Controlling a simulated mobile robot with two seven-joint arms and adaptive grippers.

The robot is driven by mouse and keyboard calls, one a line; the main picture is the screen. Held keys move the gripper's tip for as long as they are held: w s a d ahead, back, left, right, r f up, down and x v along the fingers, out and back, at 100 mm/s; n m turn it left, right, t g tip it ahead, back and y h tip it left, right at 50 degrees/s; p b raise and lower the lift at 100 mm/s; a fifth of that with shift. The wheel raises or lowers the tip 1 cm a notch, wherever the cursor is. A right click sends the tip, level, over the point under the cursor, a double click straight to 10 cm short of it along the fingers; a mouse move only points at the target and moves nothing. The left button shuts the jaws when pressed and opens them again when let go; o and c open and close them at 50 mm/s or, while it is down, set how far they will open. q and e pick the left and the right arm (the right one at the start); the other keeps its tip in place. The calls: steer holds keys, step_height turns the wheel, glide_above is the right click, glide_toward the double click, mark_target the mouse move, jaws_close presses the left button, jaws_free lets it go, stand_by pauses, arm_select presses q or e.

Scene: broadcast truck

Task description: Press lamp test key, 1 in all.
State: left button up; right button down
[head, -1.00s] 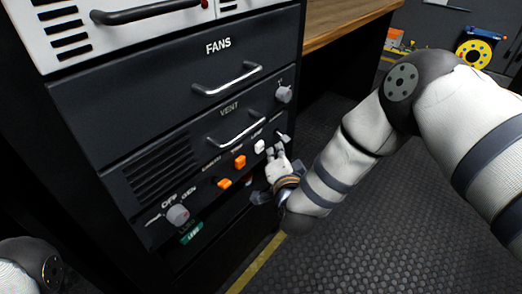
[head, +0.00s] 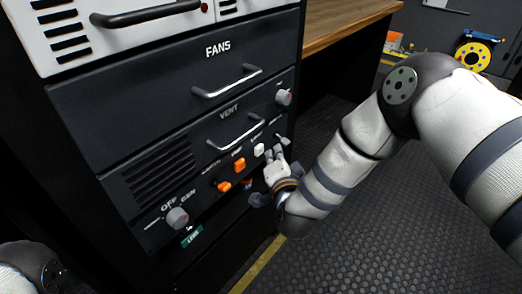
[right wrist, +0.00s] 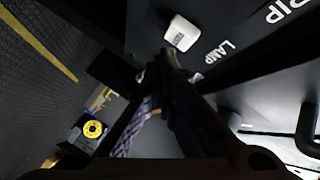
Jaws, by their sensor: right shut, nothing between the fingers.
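The white lamp key (head: 259,149) sits on the lower black panel, right of two orange keys, and shows in the right wrist view (right wrist: 181,33) beside the printed LAMP label. My right gripper (head: 273,154) is shut and empty, with its fingertips just right of the white key in the head view. In the right wrist view the dark fingers (right wrist: 167,60) end just below the key; a small gap shows, but I cannot tell its depth. My left gripper is out of view.
Orange keys (head: 239,165) and (head: 223,186) sit left of the white key; a small toggle (head: 281,139) is at its right. Grey knobs (head: 177,218) and (head: 284,97) and the VENT handle (head: 236,133) stick out. Open floor (head: 370,220) lies right.

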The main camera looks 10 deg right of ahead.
steer(key=shift+w, duration=0.1)
stand_by(0.4)
steer(key=shift+w+a, duration=0.25)
steer(key=shift+w+a, duration=0.3)
steer(key=shift+w, duration=0.05)
stand_by(0.6)
stand_by(0.4)
steer(key=shift+s+d+p, duration=0.35)
steer(key=shift+s+d, duration=0.2)
steer(key=shift+s, duration=0.15)
